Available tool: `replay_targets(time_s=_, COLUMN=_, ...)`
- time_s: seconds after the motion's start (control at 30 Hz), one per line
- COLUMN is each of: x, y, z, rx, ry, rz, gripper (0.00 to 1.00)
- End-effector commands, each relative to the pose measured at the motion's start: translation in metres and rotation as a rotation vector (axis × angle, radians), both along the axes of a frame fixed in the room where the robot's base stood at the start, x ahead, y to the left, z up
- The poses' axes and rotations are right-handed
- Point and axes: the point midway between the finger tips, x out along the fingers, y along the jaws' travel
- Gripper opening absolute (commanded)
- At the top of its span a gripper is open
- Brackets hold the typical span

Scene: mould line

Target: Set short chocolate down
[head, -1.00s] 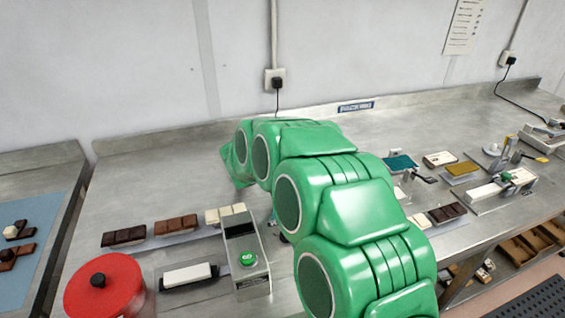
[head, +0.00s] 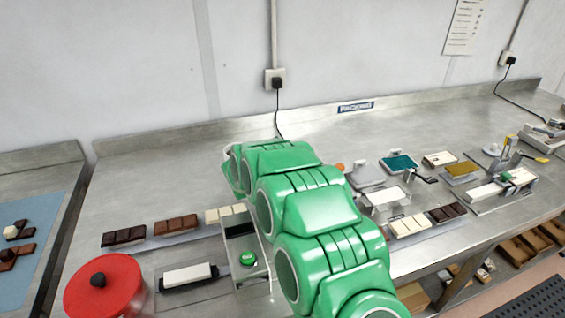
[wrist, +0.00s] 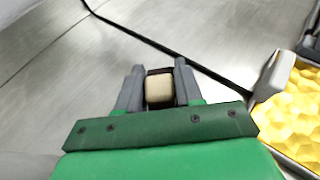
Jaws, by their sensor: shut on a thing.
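In the wrist view my gripper (wrist: 159,74) is shut on a short chocolate (wrist: 159,90), a small block with a cream face and dark brown edges. The two grey fingers press on its left and right sides. Bare metal surface lies behind and around it. I cannot tell how high the block is above that surface. In the head view my green arm hides the gripper and the held piece.
A textured yellow pad (wrist: 298,112) lies right of the gripper, with a dark cable crossing the metal. On the bench stand a red lidded pot (head: 104,292), a device with a green button (head: 247,259), rows of chocolate bars (head: 176,225) and trays (head: 400,163) at right.

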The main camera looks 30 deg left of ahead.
Motion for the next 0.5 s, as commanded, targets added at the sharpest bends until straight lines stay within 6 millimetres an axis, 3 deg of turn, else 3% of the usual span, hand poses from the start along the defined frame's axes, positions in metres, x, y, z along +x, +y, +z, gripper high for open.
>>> replay_targets(time_s=0.47, x=-0.0002, y=0.0001, z=-0.0113, rx=0.0, ry=0.0, rz=0.001, gripper=0.05)
replay_targets(time_s=0.5, x=-0.0002, y=0.0001, z=-0.0118, rx=0.001, ry=0.0, rz=0.0, gripper=0.37)
